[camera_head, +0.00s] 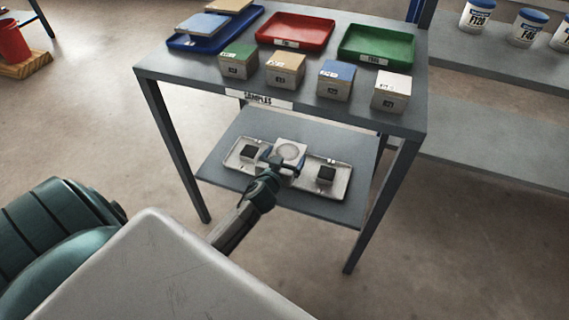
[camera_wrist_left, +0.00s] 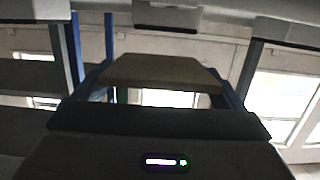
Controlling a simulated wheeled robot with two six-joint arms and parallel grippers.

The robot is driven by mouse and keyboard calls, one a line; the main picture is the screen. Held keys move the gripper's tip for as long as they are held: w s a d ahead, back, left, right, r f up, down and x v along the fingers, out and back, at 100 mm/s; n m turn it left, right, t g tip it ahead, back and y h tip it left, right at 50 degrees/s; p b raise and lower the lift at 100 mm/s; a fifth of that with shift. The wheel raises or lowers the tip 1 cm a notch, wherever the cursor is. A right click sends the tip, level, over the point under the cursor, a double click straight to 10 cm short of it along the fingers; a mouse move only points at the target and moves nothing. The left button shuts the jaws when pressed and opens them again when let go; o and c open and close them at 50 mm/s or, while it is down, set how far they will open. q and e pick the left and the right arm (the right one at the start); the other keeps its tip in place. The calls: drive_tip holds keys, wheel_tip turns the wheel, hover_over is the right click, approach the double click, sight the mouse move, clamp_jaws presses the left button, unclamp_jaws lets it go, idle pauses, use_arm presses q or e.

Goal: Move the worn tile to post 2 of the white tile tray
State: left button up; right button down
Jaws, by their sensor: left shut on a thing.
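The worn tile (camera_head: 290,151) is pale, with a round grey worn patch on its top. My left gripper (camera_head: 281,165) is shut on it, over the middle of the white tile tray (camera_head: 341,187) on the lower shelf. Whether the tile touches the tray cannot be told. A dark square post or pad (camera_head: 248,151) shows left of the tile and another (camera_head: 326,175) right of it; the tray's middle is hidden. In the left wrist view a brown, shaded slab (camera_wrist_left: 163,72) sits between the fingers (camera_wrist_left: 163,90). My right gripper is out of view.
A table leg (camera_head: 382,208) stands right of the tray. Buckets (camera_head: 477,17) stand far right.

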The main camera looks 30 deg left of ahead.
use_arm(q)
wheel_tip(320, 180, down, 4)
drive_tip(key=shift+r+b, duration=0.25)
drive_tip(key=shift+b, duration=0.8)
drive_tip(key=shift+r, duration=0.1)
drive_tip(key=o, duration=0.8)
drive_tip(key=shift+s, duration=0.2)
drive_tip(key=p+v, duration=0.1)
drive_tip(key=v, duration=0.9)
drive_tip(key=shift+s+d, duration=0.1)
drive_tip(key=shift+s, duration=0.15)
drive_tip(key=shift+s+d+r, duration=0.1)
drive_tip(key=shift+s+r, duration=0.05)
drive_tip(key=shift+s, duration=0.4)
